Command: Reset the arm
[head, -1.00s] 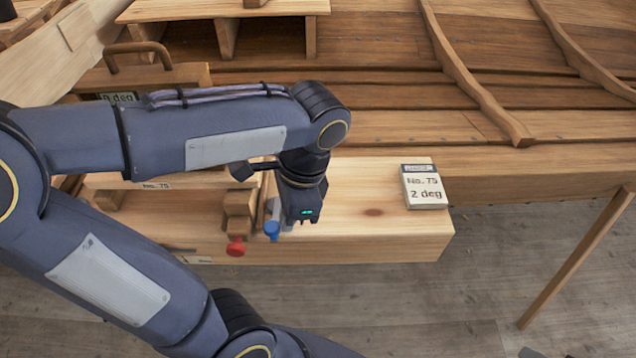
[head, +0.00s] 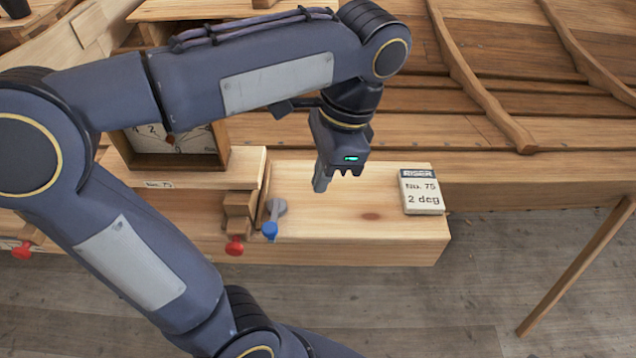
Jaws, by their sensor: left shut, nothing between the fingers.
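My left gripper (head: 335,178) is shut and empty. It points down above the pale wooden plank (head: 400,240), to the left of the printed card. My left arm comes in from the left and covers much of the left half of the head view. My right gripper is not in view.
A card reading "No. 75, 2 deg" (head: 422,192) lies on the plank's right part. A dial box (head: 180,145) is partly hidden behind my arm. The planked hull (head: 520,110) lies behind.

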